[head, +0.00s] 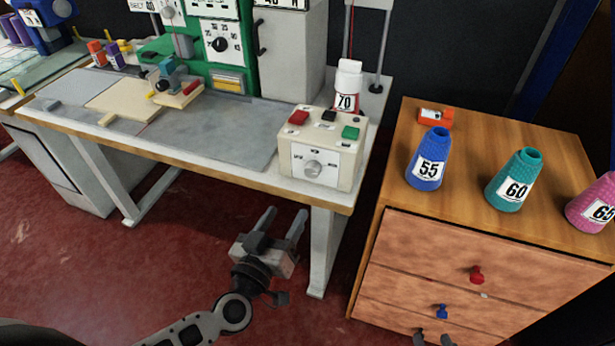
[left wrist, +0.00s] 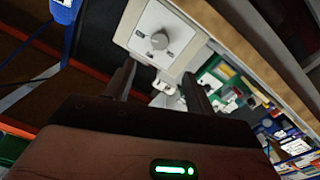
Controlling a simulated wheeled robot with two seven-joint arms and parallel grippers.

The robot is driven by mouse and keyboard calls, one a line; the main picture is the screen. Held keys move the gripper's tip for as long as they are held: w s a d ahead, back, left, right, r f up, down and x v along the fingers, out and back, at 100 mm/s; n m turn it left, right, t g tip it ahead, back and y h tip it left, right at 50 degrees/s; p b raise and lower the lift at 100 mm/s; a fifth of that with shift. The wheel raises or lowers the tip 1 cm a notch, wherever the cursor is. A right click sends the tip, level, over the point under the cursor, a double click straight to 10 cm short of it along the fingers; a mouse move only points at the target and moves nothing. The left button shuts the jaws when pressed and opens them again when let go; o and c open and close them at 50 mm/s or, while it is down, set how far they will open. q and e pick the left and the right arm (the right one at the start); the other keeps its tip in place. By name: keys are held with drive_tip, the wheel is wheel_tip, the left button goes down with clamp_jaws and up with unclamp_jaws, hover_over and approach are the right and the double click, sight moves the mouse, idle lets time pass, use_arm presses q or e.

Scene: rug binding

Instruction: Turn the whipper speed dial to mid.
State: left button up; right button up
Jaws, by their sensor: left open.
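The whipper speed dial (head: 313,168) is a round grey knob on the white front plate of a cream control box (head: 345,174) at the worktable's right end. The plate's small labels and the knob's pointer are too small to read. The knob also shows in the left wrist view (left wrist: 159,41), beyond the fingers. My left gripper (head: 287,214) is open and empty, below and in front of the box, apart from the dial. Its fingers (left wrist: 158,82) point toward the plate in the left wrist view. My right gripper (head: 432,339) shows only as two separated tips at the bottom edge.
The box top carries red (head: 299,117) and green (head: 350,132) buttons. The table's wooden front edge (head: 240,184) lies between gripper and box. A wooden drawer cabinet (head: 400,160) with thread cones stands right. Floor is clear in front.

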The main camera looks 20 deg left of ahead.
sight(310, 173)
use_arm(q)
drive_tip(key=w, duration=0.7)
drive_tip(key=w+d+b, duration=0.1)
drive_tip(key=w, duration=0.3)
drive_tip(key=shift+w, duration=0.65)
drive_tip(key=c, duration=1)
